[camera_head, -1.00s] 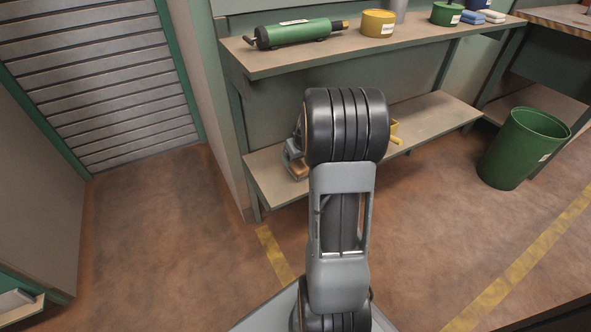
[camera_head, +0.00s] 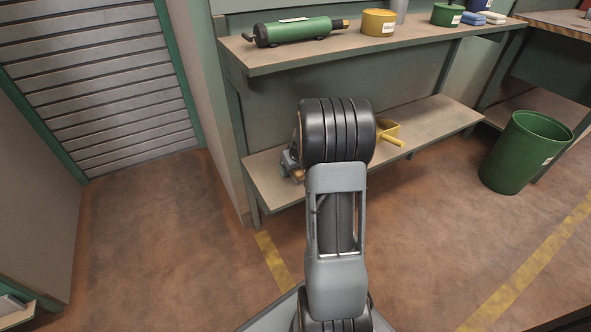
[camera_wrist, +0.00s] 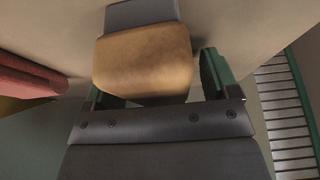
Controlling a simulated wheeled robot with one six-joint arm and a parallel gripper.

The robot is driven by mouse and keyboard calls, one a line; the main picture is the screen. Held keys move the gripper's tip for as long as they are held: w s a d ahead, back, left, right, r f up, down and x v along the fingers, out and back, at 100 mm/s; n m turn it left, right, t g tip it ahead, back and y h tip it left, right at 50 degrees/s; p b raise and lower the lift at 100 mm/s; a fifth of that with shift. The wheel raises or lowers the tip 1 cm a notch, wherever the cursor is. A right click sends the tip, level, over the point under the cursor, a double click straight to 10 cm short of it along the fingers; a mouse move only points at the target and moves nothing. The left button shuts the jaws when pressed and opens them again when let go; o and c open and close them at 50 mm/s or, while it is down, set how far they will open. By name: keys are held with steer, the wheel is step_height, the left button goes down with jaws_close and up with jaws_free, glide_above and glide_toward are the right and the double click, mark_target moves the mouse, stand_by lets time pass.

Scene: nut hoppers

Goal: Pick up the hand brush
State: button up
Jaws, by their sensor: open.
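A tan, rounded block with a grey part at its far end, which looks like the hand brush (camera_wrist: 143,62), fills the middle of the wrist view. My gripper (camera_wrist: 157,82) is open, with one green finger on each side of this block. A gap shows on the right; I cannot tell whether the left finger touches it. In the head view, my arm hides most of this spot on the lower shelf. A small brown piece of the block (camera_head: 298,177) shows left of my wrist.
The lower shelf (camera_head: 435,118) holds a yellow scoop (camera_head: 388,133) right of my wrist. The upper shelf (camera_head: 340,55) above carries a green cylinder (camera_head: 300,30) and a yellow tub (camera_head: 378,22). A green bin (camera_head: 525,150) stands at right. A red object (camera_wrist: 30,75) lies left in the wrist view.

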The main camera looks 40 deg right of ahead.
steer(key=shift+f, duration=0.2)
steer(key=shift+c, duration=0.3)
steer(key=c, duration=1.1)
steer(key=shift+r, duration=0.1)
steer(key=shift+r, duration=0.45)
step_height(320, 180, up, 3)
steer(key=shift+f+p, duration=0.2)
steer(key=shift+p, duration=0.6)
steer(key=s+d+r+p, duration=0.4)
steer(key=s+d+r, duration=0.5)
steer(key=d, duration=0.1)
steer(key=shift+s+r+p, duration=0.3)
steer(key=shift+s+r, duration=0.1)
